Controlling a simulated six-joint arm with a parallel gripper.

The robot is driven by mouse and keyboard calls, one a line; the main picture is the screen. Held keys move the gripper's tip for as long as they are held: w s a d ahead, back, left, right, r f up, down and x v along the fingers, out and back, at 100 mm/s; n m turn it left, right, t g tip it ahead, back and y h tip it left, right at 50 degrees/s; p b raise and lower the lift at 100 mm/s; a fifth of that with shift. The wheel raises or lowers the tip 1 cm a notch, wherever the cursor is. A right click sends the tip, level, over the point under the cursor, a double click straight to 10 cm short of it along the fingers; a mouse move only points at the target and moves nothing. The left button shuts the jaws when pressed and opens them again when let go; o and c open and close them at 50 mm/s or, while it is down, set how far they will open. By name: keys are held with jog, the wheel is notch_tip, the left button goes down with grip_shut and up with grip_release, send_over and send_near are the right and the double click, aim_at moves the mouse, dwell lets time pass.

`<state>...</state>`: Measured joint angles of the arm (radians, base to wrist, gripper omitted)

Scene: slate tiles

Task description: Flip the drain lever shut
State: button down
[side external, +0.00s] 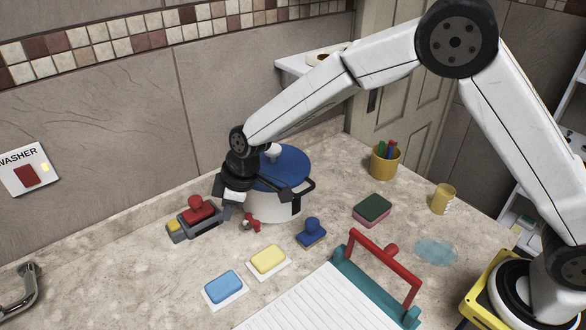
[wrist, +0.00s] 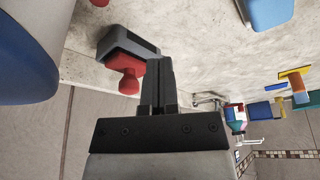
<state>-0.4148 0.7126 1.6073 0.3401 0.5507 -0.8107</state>
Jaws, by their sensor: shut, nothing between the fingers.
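The white vessel (side external: 275,207) with a blue lid (side external: 283,167) stands on the counter against the wall side. A small red tap-like piece (side external: 251,222), likely the drain lever, sits low at its front left; its exact position is too small to tell. My gripper (side external: 229,209) is shut and empty, pointing down just left of the vessel and close to the red piece, with no clear contact. In the wrist view my closed fingers (wrist: 159,66) reach beside a red knob (wrist: 125,75) on a grey block. The vessel's side (wrist: 45,25) fills the left there.
The grey holder (side external: 203,225) with a red knob and yellow block lies left of my gripper. In front are yellow (side external: 268,259) and blue (side external: 223,287) sponges, a blue stamp (side external: 311,232) and a rack with a red handle (side external: 385,262). A pen cup (side external: 384,162) stands right.

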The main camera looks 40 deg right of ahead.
jog(key=w+v, duration=0.1)
jog(key=v, duration=0.6)
jog(key=shift+s+d, duration=0.2)
jog(key=shift+d, duration=0.05)
jog(key=shift+d+r, duration=0.1)
jog(key=shift+r, duration=0.05)
